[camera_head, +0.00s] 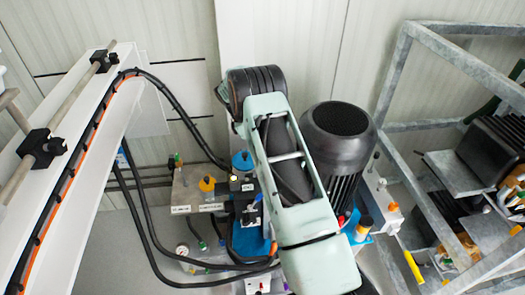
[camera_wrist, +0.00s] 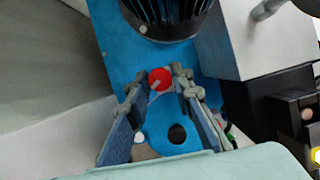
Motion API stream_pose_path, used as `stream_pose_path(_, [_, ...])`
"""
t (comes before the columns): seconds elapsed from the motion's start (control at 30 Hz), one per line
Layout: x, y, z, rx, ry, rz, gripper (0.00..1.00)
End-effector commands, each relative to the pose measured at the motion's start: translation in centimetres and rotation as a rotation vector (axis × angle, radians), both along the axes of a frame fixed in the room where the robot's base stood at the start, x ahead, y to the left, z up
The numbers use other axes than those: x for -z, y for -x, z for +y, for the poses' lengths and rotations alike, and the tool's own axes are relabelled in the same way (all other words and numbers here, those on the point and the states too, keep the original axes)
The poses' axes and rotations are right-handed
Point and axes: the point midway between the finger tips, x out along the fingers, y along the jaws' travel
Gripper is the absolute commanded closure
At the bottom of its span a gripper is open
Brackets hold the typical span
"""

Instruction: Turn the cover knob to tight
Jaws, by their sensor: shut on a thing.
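In the wrist view, a round red knob (camera_wrist: 160,78) with a small pale mark on it sits on a blue plate (camera_wrist: 115,60). I take it to be the cover knob. My gripper (camera_wrist: 156,84) has one fingertip on each side of the knob and is shut on it. Whether the mark stands at tight cannot be read. In the head view, my arm covers the gripper and the knob.
A black finned motor (camera_wrist: 165,15) stands just beyond the knob; the head view shows a large black motor (camera_head: 338,145) right of my arm. Black hoses (camera_head: 135,215) loop at left. A grey metal frame (camera_head: 395,75) stands at right. The blue plate has a dark round hole (camera_wrist: 177,133).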

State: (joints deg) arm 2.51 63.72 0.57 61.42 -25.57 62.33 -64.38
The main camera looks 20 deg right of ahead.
Motion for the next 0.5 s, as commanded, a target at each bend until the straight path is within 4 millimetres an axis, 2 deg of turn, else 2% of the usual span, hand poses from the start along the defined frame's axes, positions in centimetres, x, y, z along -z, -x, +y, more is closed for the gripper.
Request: stream_pose_path(0.5, [0.13,-0.29,-0.22,0.416,0.001,-0.002,1.00])
